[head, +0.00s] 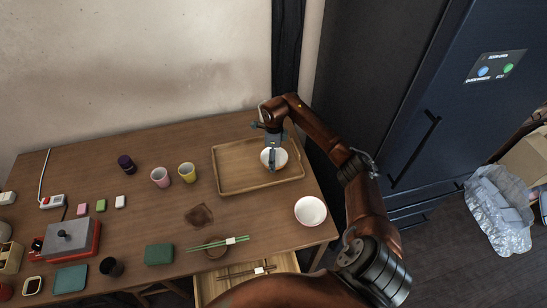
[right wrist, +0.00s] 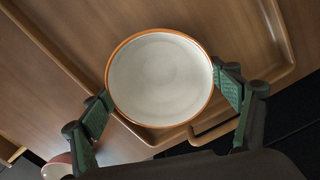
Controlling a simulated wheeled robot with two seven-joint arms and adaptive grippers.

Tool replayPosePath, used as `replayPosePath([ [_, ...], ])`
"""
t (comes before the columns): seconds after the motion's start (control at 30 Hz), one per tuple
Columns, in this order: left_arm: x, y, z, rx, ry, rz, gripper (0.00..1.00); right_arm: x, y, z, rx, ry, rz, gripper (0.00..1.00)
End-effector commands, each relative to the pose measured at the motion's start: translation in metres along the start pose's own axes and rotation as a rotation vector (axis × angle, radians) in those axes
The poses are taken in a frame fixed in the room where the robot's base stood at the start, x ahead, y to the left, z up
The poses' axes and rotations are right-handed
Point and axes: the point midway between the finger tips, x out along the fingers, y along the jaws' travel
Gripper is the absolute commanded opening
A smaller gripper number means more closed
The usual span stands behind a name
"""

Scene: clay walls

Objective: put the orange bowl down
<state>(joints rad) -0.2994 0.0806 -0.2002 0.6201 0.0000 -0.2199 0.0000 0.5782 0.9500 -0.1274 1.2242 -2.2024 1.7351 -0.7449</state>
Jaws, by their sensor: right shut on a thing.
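The orange bowl (right wrist: 160,80) has a white inside and an orange rim. In the right wrist view it sits upright between the two green-padded fingers of my right gripper (right wrist: 165,92), which is shut on it. In the head view the bowl (head: 280,160) is over the right part of the wooden tray (head: 228,184), partly hidden by my right gripper (head: 272,154). I cannot tell whether its base touches the tray. My left gripper is not in view.
Yellow (head: 187,172) and pink (head: 160,177) cups stand left of the tray. Green chopsticks (head: 218,243) lie in front. The left part of the tray is clear. A dark fridge (head: 425,110) stands at right.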

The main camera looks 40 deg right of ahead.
Motion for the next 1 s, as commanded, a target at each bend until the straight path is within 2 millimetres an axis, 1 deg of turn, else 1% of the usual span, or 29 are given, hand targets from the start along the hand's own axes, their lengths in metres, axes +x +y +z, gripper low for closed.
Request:
replayPosePath([
  [0.23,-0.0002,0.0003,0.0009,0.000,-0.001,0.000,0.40,-0.0009,-0.0005,0.0003,0.000,-0.001,-0.002,0.53],
  [0.33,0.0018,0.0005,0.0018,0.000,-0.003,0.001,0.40,0.0023,-0.0007,0.0002,0.000,-0.001,-0.002,0.53],
  [0.37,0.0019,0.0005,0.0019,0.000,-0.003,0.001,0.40,0.0030,-0.0004,0.0002,-0.001,0.000,-0.002,0.83],
  [0.6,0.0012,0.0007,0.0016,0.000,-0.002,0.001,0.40,0.0020,-0.0002,0.0003,0.000,-0.001,-0.001,0.99],
  [0.87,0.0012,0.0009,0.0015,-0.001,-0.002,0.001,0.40,0.0019,-0.0002,0.0002,0.000,-0.001,-0.001,1.00],
  [1.0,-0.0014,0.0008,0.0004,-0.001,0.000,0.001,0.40,-0.0048,-0.0007,0.0002,0.000,-0.001,-0.002,1.00],
])
